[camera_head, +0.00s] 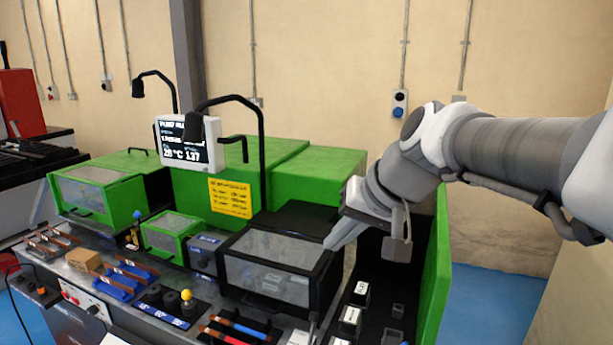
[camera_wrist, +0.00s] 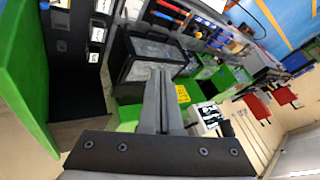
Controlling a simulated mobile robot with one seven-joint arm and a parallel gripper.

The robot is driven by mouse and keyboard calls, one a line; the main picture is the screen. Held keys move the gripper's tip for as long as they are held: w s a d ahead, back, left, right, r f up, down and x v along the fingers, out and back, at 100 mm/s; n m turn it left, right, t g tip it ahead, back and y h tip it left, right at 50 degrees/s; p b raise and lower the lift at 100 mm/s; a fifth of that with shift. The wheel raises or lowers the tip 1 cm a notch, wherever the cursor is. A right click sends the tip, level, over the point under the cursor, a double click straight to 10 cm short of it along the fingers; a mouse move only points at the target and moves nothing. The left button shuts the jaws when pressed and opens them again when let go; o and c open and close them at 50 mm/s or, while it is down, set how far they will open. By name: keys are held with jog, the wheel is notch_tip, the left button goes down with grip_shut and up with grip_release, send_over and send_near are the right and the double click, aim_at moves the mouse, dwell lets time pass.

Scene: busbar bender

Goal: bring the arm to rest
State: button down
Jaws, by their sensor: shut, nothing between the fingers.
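My arm reaches in from the right in the head view. My gripper (camera_head: 333,243) hangs above the right part of the green busbar machine (camera_head: 300,160), close to a dark-framed box with a clear front (camera_head: 268,268). In the wrist view my gripper (camera_wrist: 158,72) points out over the machine with its fingers together. Nothing shows between the fingers. I cannot tell from the views how far the fingertips are from the box.
A green side panel (camera_head: 436,275) stands right of the gripper. A screen (camera_head: 188,142) and black lamp arms (camera_head: 262,150) rise behind. Tool trays, a yellow-knobbed lever (camera_head: 187,296) and red and blue handles (camera_head: 243,328) lie in front. Blue floor (camera_head: 487,300) is open at right.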

jog(key=s+d+f+h+p, duration=0.1)
jog(key=s+d, duration=0.3)
jog(key=s, duration=0.4)
jog(key=s+d+f+h+p, duration=0.2)
jog(key=s+d+f+h, duration=0.1)
jog(key=s, duration=0.5)
jog(key=shift+s+d+f+h, duration=0.2)
jog(key=shift+d+f+h, duration=0.3)
jog(key=shift+d, duration=0.6)
jog(key=shift+a+n, duration=0.15)
jog(key=shift+n, duration=0.15)
